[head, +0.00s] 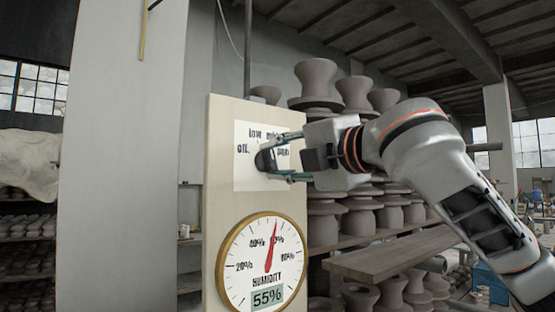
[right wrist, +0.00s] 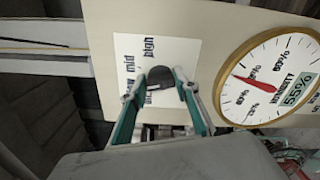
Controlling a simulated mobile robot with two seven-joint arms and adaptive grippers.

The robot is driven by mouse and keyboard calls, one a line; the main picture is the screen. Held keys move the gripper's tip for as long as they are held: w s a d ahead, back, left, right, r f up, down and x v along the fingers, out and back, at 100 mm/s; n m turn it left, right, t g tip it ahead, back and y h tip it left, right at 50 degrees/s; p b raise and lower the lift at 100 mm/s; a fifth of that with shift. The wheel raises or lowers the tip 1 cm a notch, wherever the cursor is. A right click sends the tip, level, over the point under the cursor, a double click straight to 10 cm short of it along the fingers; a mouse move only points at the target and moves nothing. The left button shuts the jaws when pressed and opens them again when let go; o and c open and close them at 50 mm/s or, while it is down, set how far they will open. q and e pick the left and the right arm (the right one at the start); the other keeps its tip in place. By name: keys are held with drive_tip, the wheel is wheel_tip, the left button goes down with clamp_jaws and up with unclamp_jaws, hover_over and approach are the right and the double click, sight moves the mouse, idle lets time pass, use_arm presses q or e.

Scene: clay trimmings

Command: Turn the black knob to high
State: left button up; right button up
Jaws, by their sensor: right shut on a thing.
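The black knob (head: 263,161) sits on a white label plate (head: 243,178) on an upright cream panel. It also shows in the right wrist view (right wrist: 161,78). My right gripper (head: 266,159) comes in from the right, with one finger above the knob and one below, shut on it. In the right wrist view the two fingers (right wrist: 158,86) flank the knob. The words off, low, mid and high surround the knob, partly covered by the fingers. I cannot tell which word the knob points to. My left gripper is not in view.
A round humidity dial (head: 240,285) with a red needle and a 55% readout is mounted below the knob on the panel (head: 217,130). Stacked clay pots (head: 322,230) and a wooden plank (head: 400,262) stand behind and to the right. A grey pillar (head: 125,160) rises at left.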

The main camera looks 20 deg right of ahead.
drive_tip(key=m, duration=0.4)
drive_tip(key=shift+f+m, duration=0.1)
drive_tip(key=shift+m, duration=0.2)
drive_tip(key=m, duration=0.3)
drive_tip(key=shift+m+b, duration=0.3)
drive_tip(key=m, duration=0.2)
drive_tip(key=shift+f+m, duration=0.1)
drive_tip(key=shift+m, duration=0.3)
drive_tip(key=m+b, duration=0.1)
drive_tip(key=m, duration=0.1)
drive_tip(key=shift+m, duration=0.3)
drive_tip(key=shift+a+m, duration=0.1)
drive_tip(key=shift+m, duration=1)
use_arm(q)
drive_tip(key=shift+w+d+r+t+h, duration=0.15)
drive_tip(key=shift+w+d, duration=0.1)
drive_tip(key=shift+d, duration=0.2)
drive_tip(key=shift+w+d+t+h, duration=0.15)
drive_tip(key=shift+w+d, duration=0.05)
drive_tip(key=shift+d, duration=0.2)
use_arm(e)
drive_tip(key=shift+m, duration=0.4)
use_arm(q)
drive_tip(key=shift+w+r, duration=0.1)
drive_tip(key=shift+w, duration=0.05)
